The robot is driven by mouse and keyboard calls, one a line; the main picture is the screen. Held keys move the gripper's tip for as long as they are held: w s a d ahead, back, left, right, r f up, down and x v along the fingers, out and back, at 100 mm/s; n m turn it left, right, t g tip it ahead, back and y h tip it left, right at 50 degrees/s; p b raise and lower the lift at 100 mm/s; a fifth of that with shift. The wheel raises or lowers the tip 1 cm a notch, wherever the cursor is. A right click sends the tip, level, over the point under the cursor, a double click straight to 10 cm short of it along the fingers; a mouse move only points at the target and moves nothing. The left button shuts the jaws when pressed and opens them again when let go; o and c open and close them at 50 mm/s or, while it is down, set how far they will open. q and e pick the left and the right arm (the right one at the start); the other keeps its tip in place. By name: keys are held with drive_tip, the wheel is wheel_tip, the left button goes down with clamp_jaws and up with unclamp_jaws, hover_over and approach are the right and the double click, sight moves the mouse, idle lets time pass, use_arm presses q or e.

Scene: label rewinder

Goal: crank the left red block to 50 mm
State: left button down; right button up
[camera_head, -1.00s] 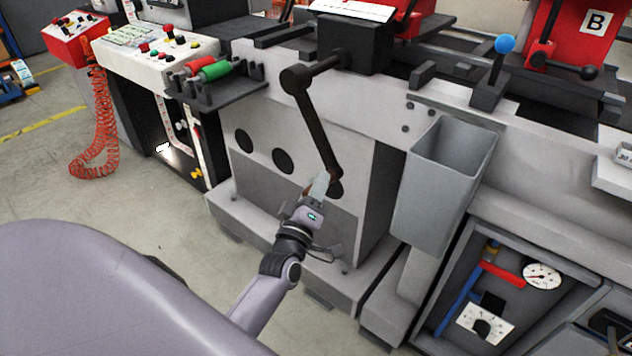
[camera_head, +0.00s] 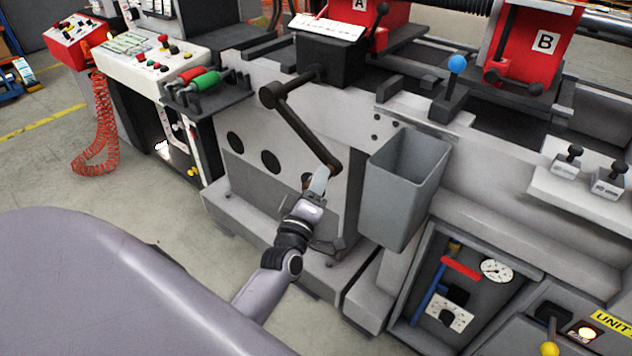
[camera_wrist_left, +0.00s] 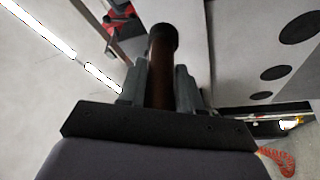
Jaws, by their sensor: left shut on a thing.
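The left red block (camera_head: 397,24), marked A, is at the top of the head view, cut off by the frame edge. The black crank arm (camera_head: 303,132) slopes down to the right from its hub (camera_head: 272,95) on the machine front. My left gripper (camera_head: 318,182) is shut around the crank's handle at the arm's lower end. In the left wrist view, the dark brown handle (camera_wrist_left: 161,75) stands between the two fingers of the left gripper (camera_wrist_left: 160,88). The handle is mostly hidden in the head view. My right gripper is not in view.
A grey open bin (camera_head: 405,190) hangs right of the crank. A second red block (camera_head: 530,45), marked B, and a blue-knobbed lever (camera_head: 456,65) are at upper right. A control panel (camera_head: 155,55) and red coiled cable (camera_head: 97,135) are at left. Open floor (camera_head: 60,165) lies left.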

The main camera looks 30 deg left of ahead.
use_arm(q)
drive_tip(key=shift+d+r, duration=0.2)
drive_tip(key=shift+r, duration=0.5)
drive_tip(key=shift+w+r, duration=0.1)
drive_tip(key=c, duration=0.8)
unclamp_jaws()
drive_tip(key=shift+c, duration=0.2)
drive_tip(key=shift+s+f, duration=0.2)
drive_tip(key=shift+s, duration=0.05)
drive_tip(key=p+v, duration=0.2)
drive_tip(key=v, duration=0.4)
drive_tip(key=shift+s, duration=0.35)
drive_tip(key=shift+d, duration=0.1)
